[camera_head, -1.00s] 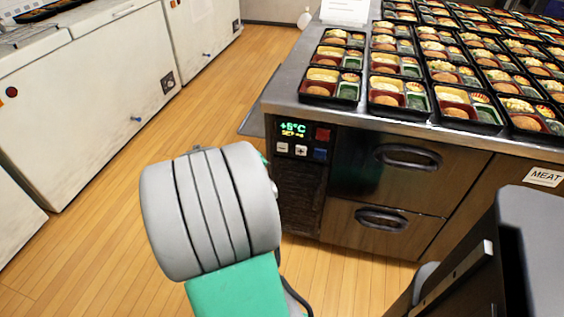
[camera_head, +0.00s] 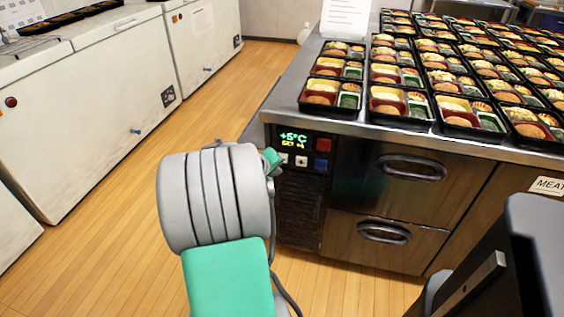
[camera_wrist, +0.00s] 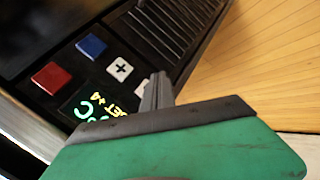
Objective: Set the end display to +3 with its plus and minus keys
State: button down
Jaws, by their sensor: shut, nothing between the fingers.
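The end display (camera_head: 293,139) on the counter's control panel shows +5°C in green, with a smaller yellow line reading SET +4. It also shows, tilted, in the wrist view (camera_wrist: 97,106). The white plus key (camera_head: 301,161) is clear in the wrist view (camera_wrist: 120,69). The white minus key (camera_head: 284,158) is left of it, partly hidden by the fingers in the wrist view (camera_wrist: 140,88). My gripper (camera_wrist: 159,82) is shut and empty, its tips over or at the minus key. I cannot tell whether they touch it.
A red key (camera_head: 323,145) and a blue key (camera_head: 321,165) sit right of the display and plus key. Bento trays (camera_head: 402,104) cover the steel counter above. Drawers with handles (camera_head: 411,168) are to the right. White freezers (camera_head: 95,100) stand at left across open floor.

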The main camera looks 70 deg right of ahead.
jog(key=shift+w+d, duration=0.15)
jog(key=shift+d, duration=0.55)
jog(key=shift+w+d, duration=0.1)
jog(key=shift+d, duration=0.55)
jog(key=shift+d, duration=0.1)
dwell(0.9)
jog(key=shift+d, duration=0.3)
jog(key=shift+w+d, duration=0.1)
jog(key=shift+d, duration=0.3)
dwell(0.5)
dwell(0.4)
jog(key=shift+a, duration=0.85)
jog(key=shift+s+a+p, duration=0.25)
jog(key=shift+a+p, duration=0.15)
jog(key=shift+a, duration=0.85)
jog(key=shift+s+a+p, duration=0.25)
jog(key=shift+a+p, duration=0.15)
jog(key=shift+a, duration=0.8)
